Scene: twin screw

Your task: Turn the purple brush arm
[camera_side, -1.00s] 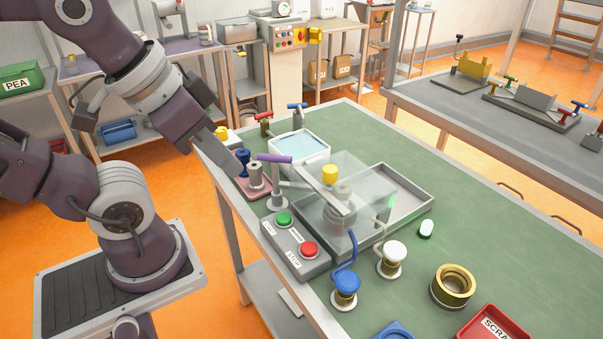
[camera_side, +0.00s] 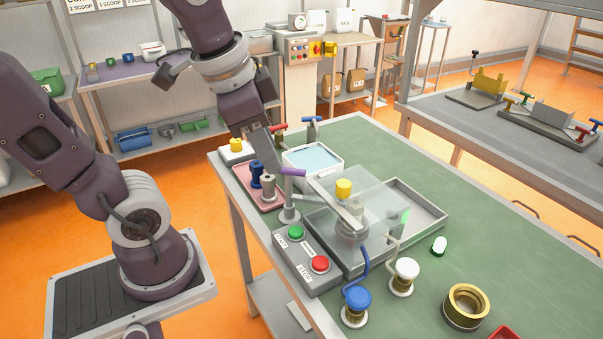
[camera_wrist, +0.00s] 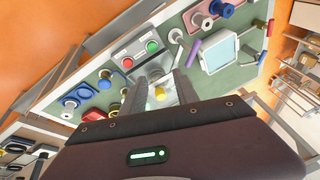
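The purple brush arm (camera_side: 293,172) is a short bar on top of a grey upright post (camera_side: 289,208), beside a clear-covered machine (camera_side: 345,190). In the wrist view the purple bar (camera_wrist: 194,51) shows to the right of my fingers, apart from them in the picture. My gripper (camera_side: 277,160) points down, and its fingertips overlap the left end of the bar in the side view; I cannot tell whether they touch. In the wrist view my gripper's fingers (camera_wrist: 158,82) are apart with nothing held, and the yellow knob (camera_wrist: 160,94) shows between them.
A control box with a green button (camera_side: 296,232) and a red button (camera_side: 320,264) sits in front of the post. A pink tray (camera_side: 246,187) with spools is at left, and a white basin (camera_side: 313,164) is behind. Blue (camera_side: 357,300) and white (camera_side: 406,268) capped jars stand at the front.

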